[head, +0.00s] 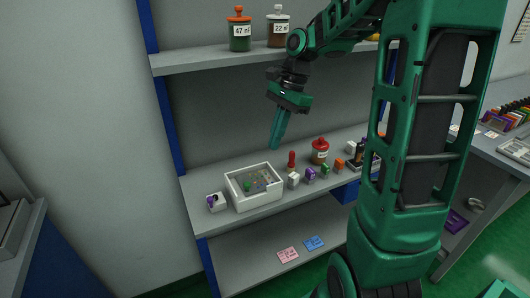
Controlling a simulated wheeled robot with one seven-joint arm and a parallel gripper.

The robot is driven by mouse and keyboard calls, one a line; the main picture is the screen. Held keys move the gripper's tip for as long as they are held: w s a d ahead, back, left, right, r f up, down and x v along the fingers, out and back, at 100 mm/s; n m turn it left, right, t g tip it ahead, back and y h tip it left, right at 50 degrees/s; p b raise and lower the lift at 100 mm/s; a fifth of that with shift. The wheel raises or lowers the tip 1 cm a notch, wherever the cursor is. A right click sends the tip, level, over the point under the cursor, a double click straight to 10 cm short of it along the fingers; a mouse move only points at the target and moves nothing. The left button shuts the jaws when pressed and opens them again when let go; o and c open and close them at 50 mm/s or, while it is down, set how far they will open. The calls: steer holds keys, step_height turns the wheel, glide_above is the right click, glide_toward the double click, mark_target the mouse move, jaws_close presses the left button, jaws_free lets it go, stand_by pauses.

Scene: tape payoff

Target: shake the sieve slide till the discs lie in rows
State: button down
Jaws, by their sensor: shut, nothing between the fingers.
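A white open box (235,200), probably the sieve slide, lies on the middle shelf. Its grey floor holds several small pieces, some yellowish, and a green piece near its left side. They are too small to tell whether they are discs or lie in rows. My gripper (275,146) points down above and behind the box's right part, in the air and apart from it. Its green fingers are together and hold nothing.
A small white holder with a purple piece (212,202) stands left of the box. Right of it are small coloured blocks (310,174), a red peg (291,160) and a red-lidded jar (320,152). Two jars (240,32) stand on the upper shelf. Pink and blue notes (288,254) lie below.

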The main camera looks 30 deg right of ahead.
glide_toward(251, 188)
steer(key=d+f, duration=0.2)
steer(key=f, duration=0.1)
steer(key=shift+d+f, duration=0.2)
steer(key=shift+f, duration=0.1)
steer(key=shift+s+a, duration=0.15)
steer(key=shift+a, duration=1)
steer(key=shift+a+f, duration=0.15)
steer(key=shift+a, duration=0.6)
